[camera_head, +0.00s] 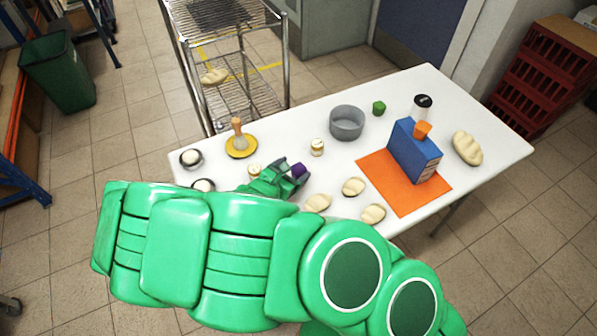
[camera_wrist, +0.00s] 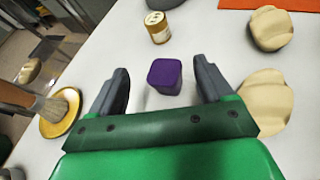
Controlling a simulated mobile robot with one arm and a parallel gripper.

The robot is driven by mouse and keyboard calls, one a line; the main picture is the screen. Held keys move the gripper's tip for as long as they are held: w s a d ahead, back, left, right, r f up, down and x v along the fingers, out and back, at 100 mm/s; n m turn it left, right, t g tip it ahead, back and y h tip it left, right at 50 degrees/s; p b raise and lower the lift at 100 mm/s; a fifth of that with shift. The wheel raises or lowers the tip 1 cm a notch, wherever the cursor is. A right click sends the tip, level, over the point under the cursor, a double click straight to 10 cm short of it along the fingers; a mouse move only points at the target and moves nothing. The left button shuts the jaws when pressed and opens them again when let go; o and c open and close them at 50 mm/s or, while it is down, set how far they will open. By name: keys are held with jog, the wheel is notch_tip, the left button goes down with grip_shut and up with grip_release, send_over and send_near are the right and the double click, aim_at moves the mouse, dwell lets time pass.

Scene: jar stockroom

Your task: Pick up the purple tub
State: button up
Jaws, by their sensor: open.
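The purple tub (camera_wrist: 165,76) stands on the white table in the wrist view, between and a little beyond the tips of my two fingers. It also shows in the head view (camera_head: 299,170), at the end of my gripper (camera_head: 281,170). My gripper (camera_wrist: 160,85) is open, with one dark finger on each side of the tub's line. A gap shows between the tub and each finger, and nothing is held. In the head view my green arm covers the near edge of the table.
A small jar (camera_wrist: 157,27) stands beyond the tub. Bread-like lumps (camera_wrist: 265,100) lie close to the right finger. A yellow dish with a brush-like tool (camera_wrist: 60,112) is at left. A grey bowl (camera_head: 346,123), an orange mat (camera_head: 404,203) and a blue box (camera_head: 414,152) are farther right.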

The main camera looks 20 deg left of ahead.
aim_at(295, 174)
jog(key=shift+f, duration=0.5)
jog(key=shift+w+d+f, duration=0.1)
jog(key=shift+w+f, duration=0.1)
jog(key=shift+f, duration=0.3)
jog(key=shift+w+d+f, duration=0.1)
jog(key=shift+w+f, duration=0.1)
jog(key=shift+f, duration=0.25)
jog(key=shift+x, duration=1.05)
jog(key=shift+a, duration=0.15)
grip_shut()
